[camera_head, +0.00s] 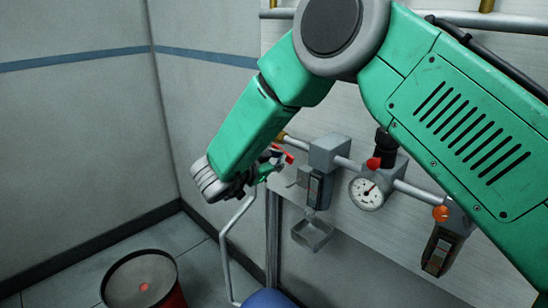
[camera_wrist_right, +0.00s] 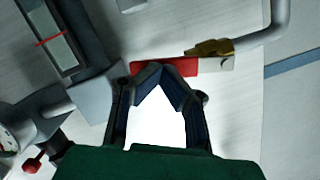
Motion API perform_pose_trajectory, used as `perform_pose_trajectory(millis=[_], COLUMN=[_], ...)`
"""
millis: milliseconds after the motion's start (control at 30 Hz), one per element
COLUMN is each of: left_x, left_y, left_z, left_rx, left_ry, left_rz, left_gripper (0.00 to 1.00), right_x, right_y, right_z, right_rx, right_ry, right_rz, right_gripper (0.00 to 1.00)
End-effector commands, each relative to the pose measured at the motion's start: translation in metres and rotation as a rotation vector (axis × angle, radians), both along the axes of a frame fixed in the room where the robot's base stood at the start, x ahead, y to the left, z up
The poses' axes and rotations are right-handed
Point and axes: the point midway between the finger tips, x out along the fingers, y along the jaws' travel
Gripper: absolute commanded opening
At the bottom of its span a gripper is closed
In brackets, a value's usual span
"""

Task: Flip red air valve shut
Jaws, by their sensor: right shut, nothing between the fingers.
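The red air valve handle (camera_head: 284,155) shows in the head view at the left end of the pipe along the wall panel, partly hidden by my right gripper. In the right wrist view the red handle (camera_wrist_right: 183,67) lies across the picture just behind the fingertips, with a brass valve body (camera_wrist_right: 210,47) beside it. My right gripper (camera_wrist_right: 161,68) is shut and empty, its fingertips together in front of the handle. I cannot tell whether they touch it. In the head view the right gripper (camera_head: 270,169) is small and partly hidden by my arm. My left gripper is not in view.
Right of the valve on the pipe are a grey block (camera_head: 330,150), a pressure gauge (camera_head: 368,192), a red knob (camera_head: 374,163) and an orange knob (camera_head: 440,213). A small tray (camera_head: 313,233) juts out below. A red drum (camera_head: 173,295) stands on the floor at left.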

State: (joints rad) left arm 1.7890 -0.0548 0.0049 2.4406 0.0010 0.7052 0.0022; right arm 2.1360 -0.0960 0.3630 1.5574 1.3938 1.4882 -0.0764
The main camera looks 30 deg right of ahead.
Motion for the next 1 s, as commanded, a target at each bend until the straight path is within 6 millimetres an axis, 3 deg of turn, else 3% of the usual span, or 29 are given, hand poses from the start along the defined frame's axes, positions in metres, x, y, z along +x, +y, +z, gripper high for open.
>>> perform_pose_trajectory(millis=[100,1000], left_x=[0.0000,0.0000], left_y=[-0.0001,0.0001], left_z=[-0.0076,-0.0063], left_rx=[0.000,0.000], left_ry=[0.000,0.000], left_rz=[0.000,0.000], left_gripper=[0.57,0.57], right_x=[0.0002,-0.0002], right_y=[-0.0072,-0.0085], right_z=[-0.0046,-0.0028], right_rx=[0.011,0.011], right_ry=[-0.057,-0.066], right_rz=[-0.016,-0.022], right_gripper=[0.00,0.00])
